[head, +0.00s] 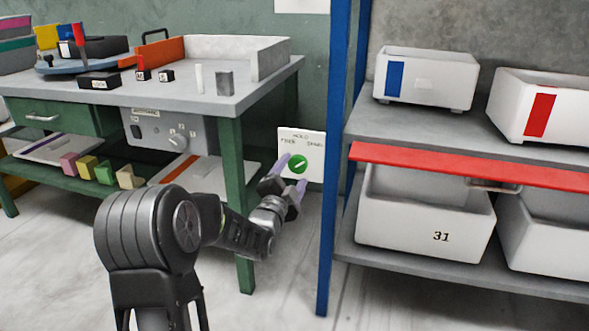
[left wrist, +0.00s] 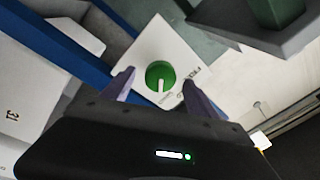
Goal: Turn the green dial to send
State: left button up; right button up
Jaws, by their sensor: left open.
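The green dial (head: 299,164) sits on a white panel (head: 315,147) low on the wall, between the workbench and the blue post. The panel has dark labels; one at the right looks like "SEND", but the print is small. The dial also shows in the left wrist view (left wrist: 161,74), with a white pointer mark that lies toward the lower label there. My left gripper (head: 292,175) is open, its purple fingers in front of the dial. In the left wrist view its fingertips (left wrist: 157,79) are on either side of the dial, with nothing between them; contact cannot be told. My right gripper is not in view.
The workbench (head: 180,97) stands left, its green leg (head: 236,205) close to my left arm. A grey control box (head: 160,128) with a knob hangs under it. The blue post (head: 340,120) and shelves with white bins (head: 425,225) stand right.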

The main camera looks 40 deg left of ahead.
pick_arm(q)
jog(key=p+v, duration=0.1)
jog(key=v, duration=0.5)
dwell(0.4)
